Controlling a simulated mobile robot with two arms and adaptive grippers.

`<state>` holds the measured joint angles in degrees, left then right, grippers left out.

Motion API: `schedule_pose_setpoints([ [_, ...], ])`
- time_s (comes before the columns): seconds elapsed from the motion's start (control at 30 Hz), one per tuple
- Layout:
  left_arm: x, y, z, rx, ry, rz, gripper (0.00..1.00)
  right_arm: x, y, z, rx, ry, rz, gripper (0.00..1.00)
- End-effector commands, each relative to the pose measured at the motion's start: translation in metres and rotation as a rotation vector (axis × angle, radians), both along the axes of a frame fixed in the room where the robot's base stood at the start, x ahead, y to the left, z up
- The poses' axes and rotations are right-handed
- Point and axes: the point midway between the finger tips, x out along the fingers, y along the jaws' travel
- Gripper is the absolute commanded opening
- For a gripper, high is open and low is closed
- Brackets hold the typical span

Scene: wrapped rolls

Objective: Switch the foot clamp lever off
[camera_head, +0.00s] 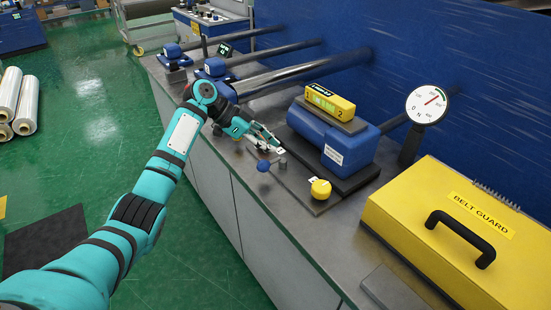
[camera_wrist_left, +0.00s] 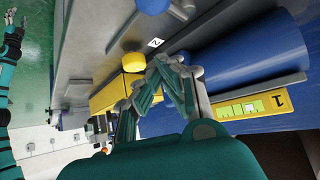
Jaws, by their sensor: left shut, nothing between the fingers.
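A small lever with a blue ball knob (camera_head: 263,165) sits on the metal bench top, near the front edge; I cannot read which part it clamps. The blue knob also shows at the top of the left wrist view (camera_wrist_left: 153,4). A yellow round knob (camera_head: 321,189) stands on a flat plate to its right, and in the left wrist view (camera_wrist_left: 134,61) it is just beyond my fingers. My left gripper (camera_head: 281,148) is shut and empty, just behind the blue knob and in front of the blue motor block (camera_head: 325,135). I cannot tell whether it touches anything.
A yellow numbered box (camera_head: 330,101) sits on the motor block. A dial gauge (camera_head: 427,104) and the yellow belt guard (camera_head: 465,225) stand to the right. Metal bars (camera_head: 300,72) run to the blue wall. My right gripper (camera_wrist_left: 13,38) shows at the left wrist view's edge.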

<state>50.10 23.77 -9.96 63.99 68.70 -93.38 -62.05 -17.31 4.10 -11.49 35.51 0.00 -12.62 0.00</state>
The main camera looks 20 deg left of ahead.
Motion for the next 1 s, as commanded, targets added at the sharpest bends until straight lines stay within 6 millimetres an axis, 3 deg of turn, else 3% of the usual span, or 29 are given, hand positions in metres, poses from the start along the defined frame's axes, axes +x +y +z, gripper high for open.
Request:
schedule_pose_setpoints([
  [0.1, 0.0, 0.017, 0.015, -0.001, -0.003, 0.002, 0.0, 0.001, -0.003, -0.008, -0.003, -0.001, 0.001, 0.4],
  [0.3, 0.0, 0.031, 0.03, -0.001, -0.002, 0.0, 0.0, 0.003, -0.008, -0.011, -0.01, -0.004, 0.002, 0.4],
  [1.0, 0.0, 0.033, 0.032, -0.002, -0.002, 0.0, 0.0, 0.003, -0.012, -0.01, -0.015, -0.004, 0.003, 0.4],
])
